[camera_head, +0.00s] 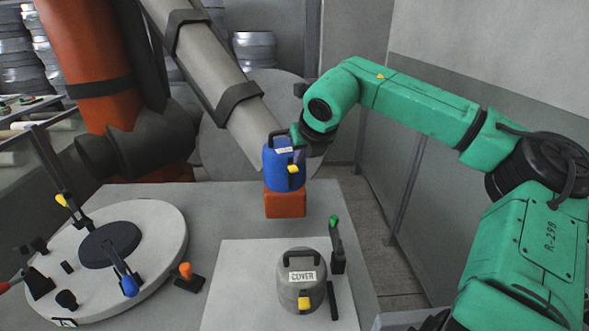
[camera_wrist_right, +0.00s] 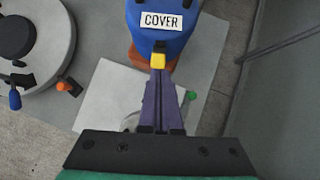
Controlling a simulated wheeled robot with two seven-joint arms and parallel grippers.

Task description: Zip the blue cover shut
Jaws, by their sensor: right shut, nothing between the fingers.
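The blue cover (camera_head: 283,165) sits on an orange block (camera_head: 285,204) near the back of the grey table. It has a dark handle on top, a white label and a yellow tab (camera_head: 293,169) on its front. In the right wrist view the blue cover (camera_wrist_right: 165,40) shows its COVER label, with the yellow tab (camera_wrist_right: 158,61) below. My right gripper (camera_wrist_right: 157,74) is shut and empty, its purple fingertips at or just short of the tab; I cannot tell whether they touch. In the head view its fingers (camera_head: 301,156) are beside the cover's right side. My left gripper is not in view.
A grey cover (camera_head: 300,268) labelled COVER, with a yellow tab, stands on a pale board (camera_head: 232,275) in front. A green-tipped clamp (camera_head: 336,250) is beside it. A round white mould (camera_head: 165,240) with several clamps lies left. A large grey pipe (camera_head: 215,70) slants behind the blue cover.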

